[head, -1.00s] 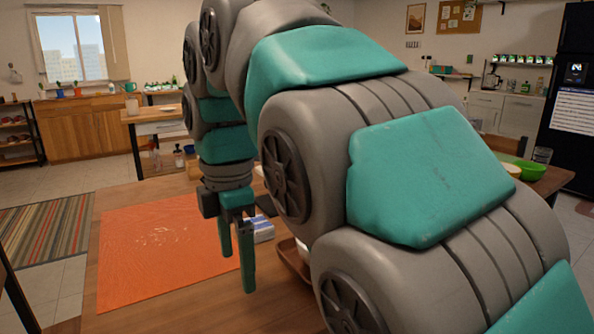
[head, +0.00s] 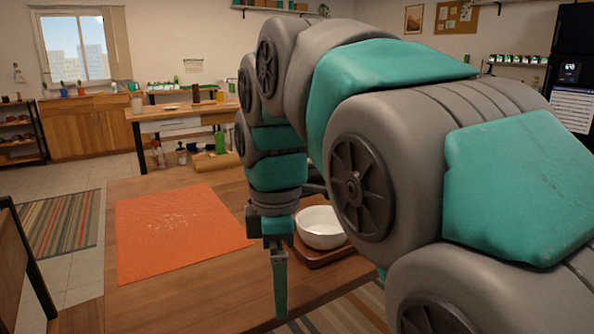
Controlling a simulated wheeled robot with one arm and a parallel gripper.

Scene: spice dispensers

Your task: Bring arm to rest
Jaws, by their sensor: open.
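My gripper (head: 279,285) hangs from my teal and grey arm near the front edge of the wooden table. Its fingers point down and are open, with nothing between them. From this angle one finger largely covers the other. My arm fills the right half of the head view and hides much of what lies behind it.
An orange mat (head: 180,230) with pale specks lies on the table (head: 150,300). A white bowl (head: 320,228) stands on a brown wooden tray (head: 325,255) just right of my gripper. A workbench (head: 185,112) stands behind. A striped rug (head: 60,225) lies left.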

